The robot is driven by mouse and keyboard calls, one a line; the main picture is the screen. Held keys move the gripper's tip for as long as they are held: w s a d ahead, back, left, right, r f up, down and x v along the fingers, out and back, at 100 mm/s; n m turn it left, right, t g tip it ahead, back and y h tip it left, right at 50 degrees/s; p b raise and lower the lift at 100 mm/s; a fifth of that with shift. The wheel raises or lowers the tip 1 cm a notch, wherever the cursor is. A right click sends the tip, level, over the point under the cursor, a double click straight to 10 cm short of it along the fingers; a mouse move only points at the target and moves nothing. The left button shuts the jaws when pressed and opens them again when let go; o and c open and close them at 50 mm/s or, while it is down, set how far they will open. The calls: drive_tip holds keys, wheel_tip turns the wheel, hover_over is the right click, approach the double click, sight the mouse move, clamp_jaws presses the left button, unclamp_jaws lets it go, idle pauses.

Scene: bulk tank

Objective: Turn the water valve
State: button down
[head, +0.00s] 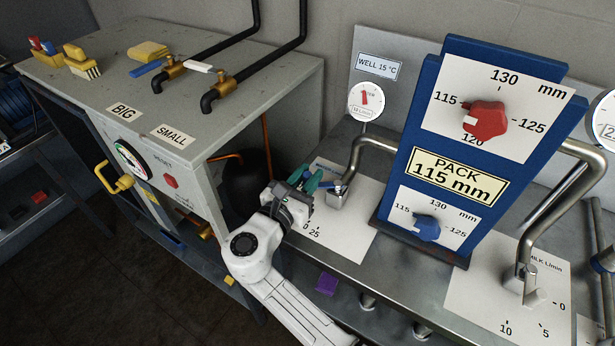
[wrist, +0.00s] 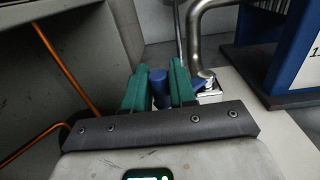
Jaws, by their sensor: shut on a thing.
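The water valve (head: 338,199) is a small metal block at the foot of a bent steel pipe on the left white plate (head: 348,236). Its blue lever is mostly covered by my gripper in the head view. My gripper (head: 317,182) has teal fingers and reaches it from the left. In the wrist view the fingers of my gripper (wrist: 158,78) stand on both sides of the blue lever (wrist: 158,92) and are shut on it. The metal valve body (wrist: 206,79) shows just right of the fingers. The plate's scale is partly hidden by my arm.
A blue panel (head: 430,75) with a red knob (head: 485,119) and a blue knob (head: 427,228) stands to the right. A round gauge (head: 367,101) is behind the valve. A grey cabinet (head: 225,65) with brass taps stands left. A purple block (head: 327,283) is below the counter edge.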

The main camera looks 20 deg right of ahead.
drive_tip(key=c, duration=1.1)
unclamp_jaws()
drive_tip(key=shift+o, duration=0.2)
drive_tip(key=shift+a, duration=0.1)
drive_tip(key=v, duration=1)
drive_tip(key=shift+s+a+b, duration=0.25)
drive_tip(key=shift+b, duration=0.15)
drive_tip(key=shift+a, duration=0.1)
